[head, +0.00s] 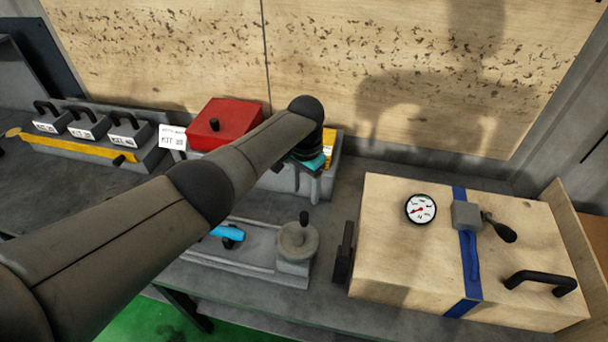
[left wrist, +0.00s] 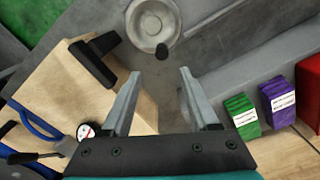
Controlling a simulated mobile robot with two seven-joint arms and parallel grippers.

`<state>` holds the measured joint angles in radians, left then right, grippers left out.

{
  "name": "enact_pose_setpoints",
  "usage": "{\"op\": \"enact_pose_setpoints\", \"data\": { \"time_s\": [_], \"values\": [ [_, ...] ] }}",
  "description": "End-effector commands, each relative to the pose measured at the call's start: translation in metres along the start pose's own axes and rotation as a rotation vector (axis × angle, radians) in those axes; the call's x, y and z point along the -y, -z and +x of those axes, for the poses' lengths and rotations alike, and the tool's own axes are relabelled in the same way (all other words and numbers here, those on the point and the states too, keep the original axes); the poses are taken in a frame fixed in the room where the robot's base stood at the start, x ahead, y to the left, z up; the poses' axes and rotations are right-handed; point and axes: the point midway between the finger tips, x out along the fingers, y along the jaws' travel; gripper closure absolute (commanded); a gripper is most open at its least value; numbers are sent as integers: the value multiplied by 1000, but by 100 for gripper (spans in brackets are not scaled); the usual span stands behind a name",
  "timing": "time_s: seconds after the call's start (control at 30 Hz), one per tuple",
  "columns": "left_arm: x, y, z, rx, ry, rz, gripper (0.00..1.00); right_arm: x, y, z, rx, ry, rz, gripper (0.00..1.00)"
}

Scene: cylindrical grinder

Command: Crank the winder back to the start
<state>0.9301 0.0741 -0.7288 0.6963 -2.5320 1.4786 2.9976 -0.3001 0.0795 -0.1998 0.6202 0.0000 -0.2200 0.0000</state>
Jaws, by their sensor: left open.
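The winder (head: 297,243) is a grey round wheel on a post at the right end of a low grey base, with a black upright crank knob (head: 304,218) on its rim. In the left wrist view the wheel (left wrist: 153,22) is at the top, and its black knob (left wrist: 162,51) lies just beyond the fingertips, in line with the gap between them. My left gripper (left wrist: 160,74) is open and empty, with fingers apart and not touching the knob. In the head view my left arm reaches over the bench, and the gripper (head: 315,183) is partly hidden behind it. My right gripper is not in view.
A wooden box (head: 395,240) with a gauge (head: 420,209), blue strap (head: 470,262) and black handles stands right of the winder. A red box (head: 225,122) is behind my arm. Green (left wrist: 241,116) and purple (left wrist: 278,103) packs stand right in the wrist view. Handled grey blocks (head: 88,126) sit far left.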

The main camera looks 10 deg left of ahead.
Motion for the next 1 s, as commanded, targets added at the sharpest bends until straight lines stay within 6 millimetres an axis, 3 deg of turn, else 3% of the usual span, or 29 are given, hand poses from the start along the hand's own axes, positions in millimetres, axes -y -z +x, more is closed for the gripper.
{"op": "enact_pose_setpoints", "data": {
  "time_s": [0.4,1.0],
  "values": [
    [4,-1,-32,-1,5,-9,39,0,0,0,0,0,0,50],
    [1,0,-33,-10,-3,-1,39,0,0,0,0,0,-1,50]
  ]
}}
